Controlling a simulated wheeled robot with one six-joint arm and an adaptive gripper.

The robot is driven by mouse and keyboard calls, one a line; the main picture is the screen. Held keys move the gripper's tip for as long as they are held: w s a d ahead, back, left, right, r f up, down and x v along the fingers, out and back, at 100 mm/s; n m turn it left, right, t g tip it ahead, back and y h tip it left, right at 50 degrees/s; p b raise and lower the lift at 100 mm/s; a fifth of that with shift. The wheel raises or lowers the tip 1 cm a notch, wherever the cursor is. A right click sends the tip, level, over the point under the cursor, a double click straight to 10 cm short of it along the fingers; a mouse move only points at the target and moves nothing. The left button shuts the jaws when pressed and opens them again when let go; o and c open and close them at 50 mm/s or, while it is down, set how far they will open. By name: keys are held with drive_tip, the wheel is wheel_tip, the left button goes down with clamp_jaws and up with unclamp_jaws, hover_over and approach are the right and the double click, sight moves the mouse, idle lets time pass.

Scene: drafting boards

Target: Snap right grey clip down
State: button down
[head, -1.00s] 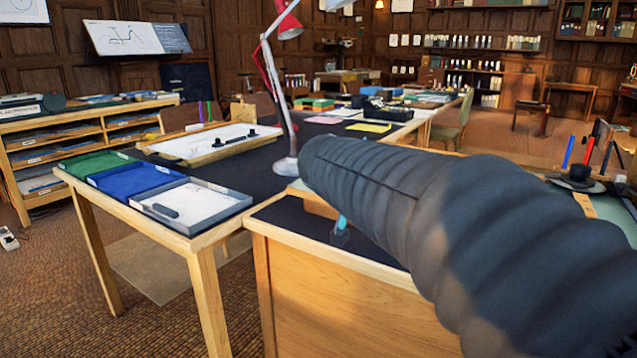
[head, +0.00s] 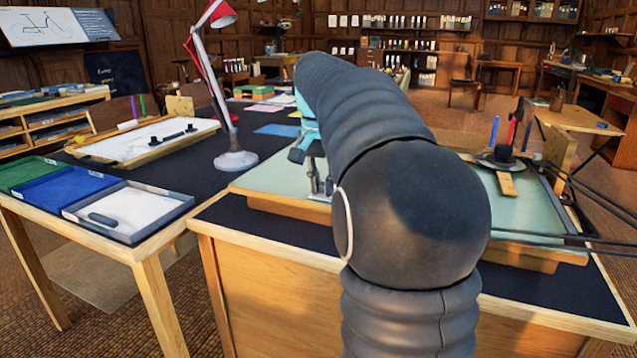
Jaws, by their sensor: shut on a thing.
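A pale green drafting board (head: 275,180) lies on the dark-topped desk in front of me. A small grey metal clip (head: 318,184) stands upright at its near edge, just left of my arm. The teal end of my gripper (head: 304,140) is low over the board and directly above this clip. It appears shut on the clip's upper part, but the contact is small and partly hidden. My dark ribbed arm covers the middle of the board, so any other clip there is hidden.
A white lamp base (head: 235,160) stands left of the board. Green, blue and grey trays (head: 130,210) lie on the left table. A dark round tool with a wooden strip (head: 506,184) sits on the board's right side, near thin dark rods (head: 560,238).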

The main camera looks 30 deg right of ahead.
sight(322, 185)
drive_tip(key=shift+w+d+f+g+y, duration=0.1)
drive_tip(key=shift+d+f+g+y, duration=0.05)
drive_tip(key=shift+g+y, duration=0.3)
idle(0.3)
drive_tip(key=c, duration=1.1)
unclamp_jaws()
wheel_tip(322, 185, up, 12)
drive_tip(key=shift+a, duration=0.2)
